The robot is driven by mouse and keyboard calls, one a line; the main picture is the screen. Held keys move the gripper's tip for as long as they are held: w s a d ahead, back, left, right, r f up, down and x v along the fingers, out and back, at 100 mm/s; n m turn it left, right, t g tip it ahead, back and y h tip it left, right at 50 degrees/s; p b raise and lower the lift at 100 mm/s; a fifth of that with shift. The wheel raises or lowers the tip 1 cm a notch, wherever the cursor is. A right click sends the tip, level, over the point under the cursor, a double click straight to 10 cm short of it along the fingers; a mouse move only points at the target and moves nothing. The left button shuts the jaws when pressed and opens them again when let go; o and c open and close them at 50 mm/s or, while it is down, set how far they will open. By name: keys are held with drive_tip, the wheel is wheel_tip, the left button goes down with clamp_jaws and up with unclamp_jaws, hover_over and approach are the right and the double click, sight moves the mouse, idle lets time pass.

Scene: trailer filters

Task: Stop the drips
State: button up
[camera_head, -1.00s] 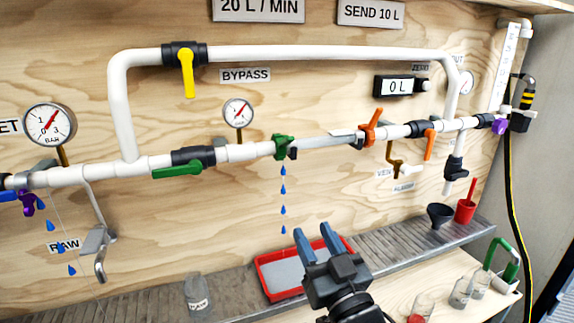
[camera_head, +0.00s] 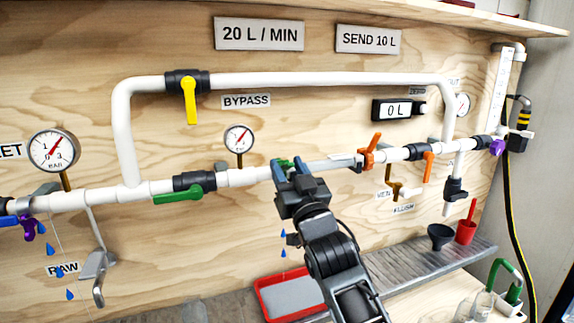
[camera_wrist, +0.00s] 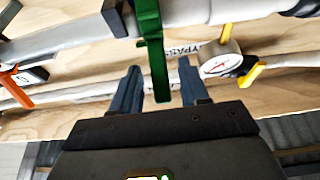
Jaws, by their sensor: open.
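A green clamp (camera_head: 287,161) sits on the white pipe joint right of the small gauge. Blue drops (camera_head: 283,241) fall below it, partly behind my arm. My gripper (camera_head: 288,167) is at this clamp, open. In the wrist view, a green lever-like part (camera_wrist: 154,65) of it hangs between the two spread fingers of my gripper (camera_wrist: 160,74); I cannot tell whether they touch it. At the far left, a purple clamp (camera_head: 29,229) hangs under the pipe, with more blue drops (camera_head: 50,248) near it. An orange clamp (camera_head: 369,151) sits further right.
A green-handled valve (camera_head: 180,194) and a yellow-handled bypass valve (camera_head: 190,100) are on the pipes. A red tray (camera_head: 264,293) stands on the ledge below. A black funnel (camera_head: 440,236) and a red cup (camera_head: 466,232) stand at right.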

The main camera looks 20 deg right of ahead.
drive_tip(key=shift+w+r, duration=0.2)
drive_tip(key=shift+w, duration=0.25)
drive_tip(key=shift+c, duration=0.2)
clamp_jaws()
